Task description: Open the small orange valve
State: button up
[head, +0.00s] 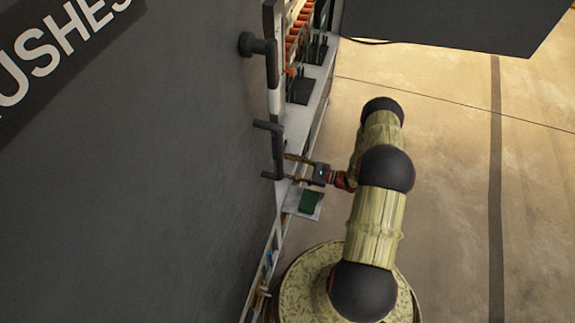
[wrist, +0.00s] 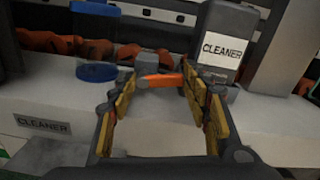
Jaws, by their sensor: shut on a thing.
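The small orange valve (wrist: 162,80) shows in the wrist view as a short orange handle lying crosswise on a grey fitting, in front of a white ledge. My gripper (wrist: 159,84) has its two yellow-padded fingers on either side of the handle, closed against its ends. In the head view my gripper (head: 287,168) reaches left from my arm to the machine's edge, beside the dark door handle. The valve is hidden or too small to make out there.
A container labelled CLEANER (wrist: 221,50) stands just right of the valve. A blue round part (wrist: 97,73) is at its left. Orange hoses (wrist: 50,42) run behind. In the head view, a large dark panel (head: 130,190) fills the left; open floor (head: 450,180) lies right.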

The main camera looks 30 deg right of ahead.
jog(key=shift+w+d+r, duration=0.15)
jog(key=shift+w+d, duration=0.15)
jog(key=shift+w+d+m+b, duration=0.15)
jog(key=shift+m+b, duration=0.25)
jog(key=shift+m, duration=0.9)
jog(key=o, duration=1)
jog(key=shift+f, duration=0.2)
jog(key=shift+s+a+f, duration=0.15)
jog(key=shift+s+a, duration=0.05)
jog(key=v, duration=1.2)
